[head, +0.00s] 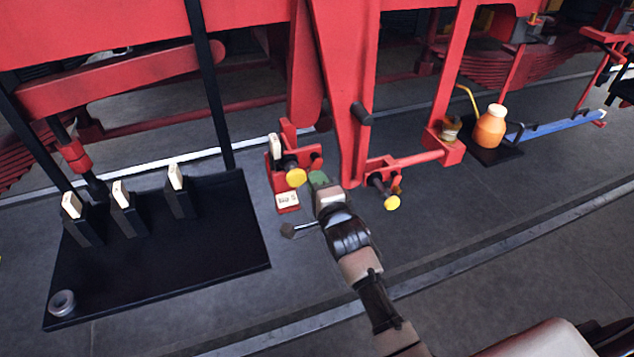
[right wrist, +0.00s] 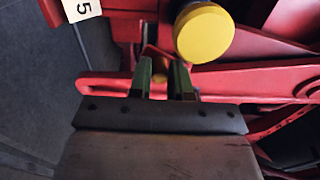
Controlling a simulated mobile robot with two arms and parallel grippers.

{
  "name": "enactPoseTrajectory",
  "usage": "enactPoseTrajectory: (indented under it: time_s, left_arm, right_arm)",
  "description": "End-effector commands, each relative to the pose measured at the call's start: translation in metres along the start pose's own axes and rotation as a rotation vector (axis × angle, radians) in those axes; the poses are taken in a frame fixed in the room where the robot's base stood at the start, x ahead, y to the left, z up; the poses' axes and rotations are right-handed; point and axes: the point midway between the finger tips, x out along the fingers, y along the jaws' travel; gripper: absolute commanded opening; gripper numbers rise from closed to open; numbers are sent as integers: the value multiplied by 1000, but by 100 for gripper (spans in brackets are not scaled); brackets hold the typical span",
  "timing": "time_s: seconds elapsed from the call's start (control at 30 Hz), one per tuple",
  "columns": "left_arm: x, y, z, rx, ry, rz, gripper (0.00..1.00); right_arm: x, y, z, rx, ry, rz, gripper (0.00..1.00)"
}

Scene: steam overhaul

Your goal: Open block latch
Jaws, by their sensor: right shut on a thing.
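A red bracket assembly (head: 286,200) with a yellow round knob (head: 296,177) and a pale tag on it stands beside the red frame. The yellow knob (right wrist: 204,32) is large in the right wrist view, just beyond my fingers. My right gripper (head: 319,180) is at this assembly, right of and slightly below the knob. In the wrist view its green fingers (right wrist: 166,78) are close around a small red latch part with a brass-coloured spot (right wrist: 159,78). The fingertips partly hide that part, and I cannot tell whether the latch is open. My left gripper is out of view.
A black mat (head: 170,255) with several tagged dark blocks and a grey ring (head: 62,302) lies at left. A second yellow knob (head: 392,202) sits on a red arm to the right. An orange jug (head: 490,127) stands further right. Red frame members hang overhead.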

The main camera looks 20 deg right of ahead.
Motion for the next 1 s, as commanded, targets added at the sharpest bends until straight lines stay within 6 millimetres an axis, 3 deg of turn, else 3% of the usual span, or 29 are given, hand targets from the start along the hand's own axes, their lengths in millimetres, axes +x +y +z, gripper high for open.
enactPoseTrajectory:
  time_s: [0.03,0.83,0.87,0.97,1.0]
  left_arm:
    - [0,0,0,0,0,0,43]
    - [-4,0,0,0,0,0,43]
    - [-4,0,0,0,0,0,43]
    - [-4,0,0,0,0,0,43]
    - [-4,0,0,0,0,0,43]
  right_arm:
    - [-2,10,-1,0,-2,23,0]
    - [-2,12,-15,-2,6,22,0]
    - [-2,12,-15,-2,6,22,22]
    - [-1,11,-15,-2,6,20,36]
    - [-1,11,-15,-2,6,18,36]
